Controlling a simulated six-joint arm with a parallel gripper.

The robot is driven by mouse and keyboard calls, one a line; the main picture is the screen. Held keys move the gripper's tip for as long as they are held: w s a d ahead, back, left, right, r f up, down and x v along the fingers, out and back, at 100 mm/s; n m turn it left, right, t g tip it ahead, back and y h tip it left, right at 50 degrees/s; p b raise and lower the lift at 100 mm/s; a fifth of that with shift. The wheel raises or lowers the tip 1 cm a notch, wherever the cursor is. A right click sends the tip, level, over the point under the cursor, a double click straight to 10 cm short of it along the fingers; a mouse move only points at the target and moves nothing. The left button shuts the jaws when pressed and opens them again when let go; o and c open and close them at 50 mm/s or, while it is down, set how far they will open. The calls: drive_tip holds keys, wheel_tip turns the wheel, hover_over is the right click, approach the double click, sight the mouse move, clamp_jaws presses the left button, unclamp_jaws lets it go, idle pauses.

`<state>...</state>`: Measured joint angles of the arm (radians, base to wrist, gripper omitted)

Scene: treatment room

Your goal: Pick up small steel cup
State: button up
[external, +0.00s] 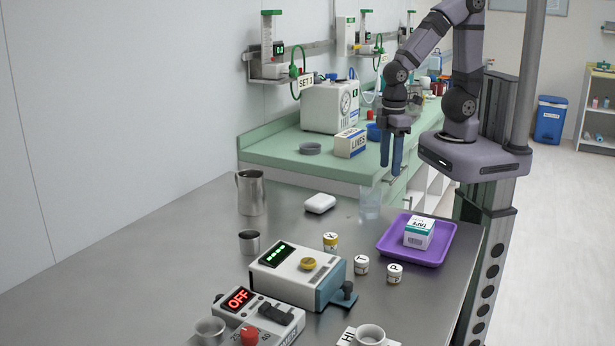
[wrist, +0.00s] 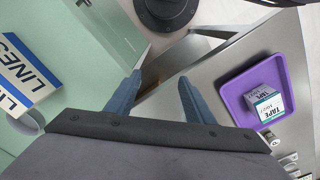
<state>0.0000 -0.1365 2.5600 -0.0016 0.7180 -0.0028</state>
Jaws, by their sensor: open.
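A small steel cup (external: 249,242) stands upright on the steel table in the external view, left of the white box with the green display. A taller steel pitcher (external: 250,194) stands just behind it. My gripper (external: 391,172) points down above the far right part of the table, well to the right of the cup and higher than it. Its blue fingers are apart with nothing between them, as the wrist view also shows (wrist: 160,78). The small steel cup does not show in the wrist view.
A purple tray (external: 446,255) holding a tape box (external: 419,232) lies at the right. A clear beaker (external: 370,203) stands below my gripper. A white case (external: 320,203), several labelled jars and two devices occupy the middle and front. The table's left side is clear.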

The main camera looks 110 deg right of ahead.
sight(249, 238)
drive_tip(key=shift+r, duration=0.1)
wheel_tip(249, 238, up, 5)
drive_tip(key=w+a+r+t+y+b, duration=0.15)
drive_tip(key=w+a+t, duration=0.35)
drive_tip(key=w, duration=0.6)
drive_tip(key=w+a+t+b, duration=0.2)
drive_tip(key=w+a, duration=0.6)
drive_tip(key=w, duration=0.3)
drive_tip(key=w+a+r+t+y+b, duration=0.1)
drive_tip(key=w+a+t, duration=0.4)
drive_tip(key=w, duration=0.6)
drive_tip(key=w+f+h, duration=0.1)
drive_tip(key=f, duration=0.3)
drive_tip(key=w+a+f+m+t+h+b, duration=0.1)
drive_tip(key=w+f+h, duration=0.1)
drive_tip(key=f, duration=0.2)
drive_tip(key=w+f+m+h+b, duration=0.1)
drive_tip(key=f+h, duration=0.1)
drive_tip(key=f, duration=0.3)
drive_tip(key=shift+w+a, duration=0.15)
drive_tip(key=shift+w, duration=0.2)
drive_tip(key=shift+p+x, duration=0.8)
drive_tip(key=shift+x, duration=2.9)
drive_tip(key=shift+r, duration=0.1)
